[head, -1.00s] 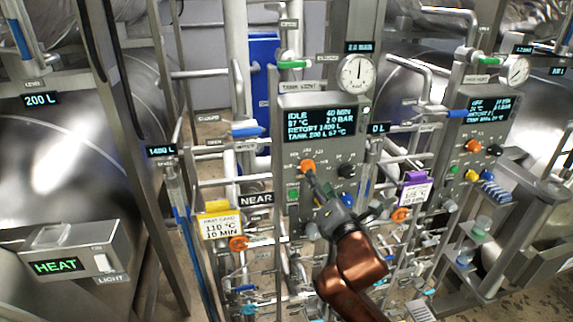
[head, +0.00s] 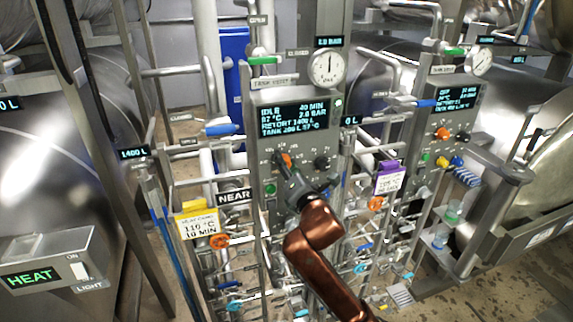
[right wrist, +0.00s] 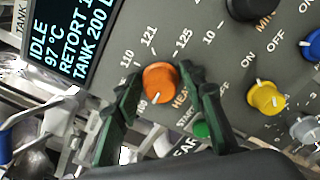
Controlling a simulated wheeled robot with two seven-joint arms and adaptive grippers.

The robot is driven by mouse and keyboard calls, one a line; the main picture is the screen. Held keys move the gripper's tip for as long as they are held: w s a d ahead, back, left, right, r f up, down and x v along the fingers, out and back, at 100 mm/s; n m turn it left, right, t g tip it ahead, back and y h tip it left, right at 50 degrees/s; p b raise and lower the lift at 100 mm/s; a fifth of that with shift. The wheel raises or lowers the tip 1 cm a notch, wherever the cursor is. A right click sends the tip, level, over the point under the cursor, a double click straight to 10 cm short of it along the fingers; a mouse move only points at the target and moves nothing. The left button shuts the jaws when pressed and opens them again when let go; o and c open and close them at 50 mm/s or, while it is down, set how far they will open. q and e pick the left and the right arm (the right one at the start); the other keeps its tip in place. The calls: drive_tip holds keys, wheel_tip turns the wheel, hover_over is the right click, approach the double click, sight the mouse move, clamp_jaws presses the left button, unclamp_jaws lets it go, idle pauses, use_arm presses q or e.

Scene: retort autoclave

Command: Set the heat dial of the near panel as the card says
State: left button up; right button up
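The near panel (head: 262,152) bears the orange heat dial (head: 284,160), which is large in the right wrist view (right wrist: 160,84). Its scale there reads 100, 110, 121 and 125. The heat card (head: 198,228), under a yellow clip, reads 110 °C, 10 MIN. My right gripper (head: 288,172) is at the dial. In the right wrist view its fingers (right wrist: 158,80) stand open on both sides of the dial, with no clear grip. My left gripper is out of view.
The panel display (head: 294,118) reads IDLE and 97 °C. A black dial (head: 321,162) sits right of the heat dial, and a yellow knob (right wrist: 265,98) and green start button (right wrist: 201,130) are close. A second panel (head: 450,125) and a purple-clipped card (head: 389,182) stand rightward.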

drive_tip(key=c, duration=0.9)
drive_tip(key=m+p, duration=0.3)
drive_tip(key=shift+r, duration=0.1)
drive_tip(key=m+p, duration=0.2)
drive_tip(key=m, duration=0.2)
drive_tip(key=shift+p, duration=0.3)
drive_tip(key=m+p, duration=0.1)
drive_tip(key=m, duration=0.1)
drive_tip(key=m+p, duration=0.1)
drive_tip(key=m, duration=0.2)
drive_tip(key=shift+f+m+p, duration=0.25)
drive_tip(key=shift+m+p, duration=0.05)
drive_tip(key=shift+p, duration=0.1)
drive_tip(key=m+p, duration=0.2)
drive_tip(key=m, duration=0.3)
drive_tip(key=shift+f, duration=0.1)
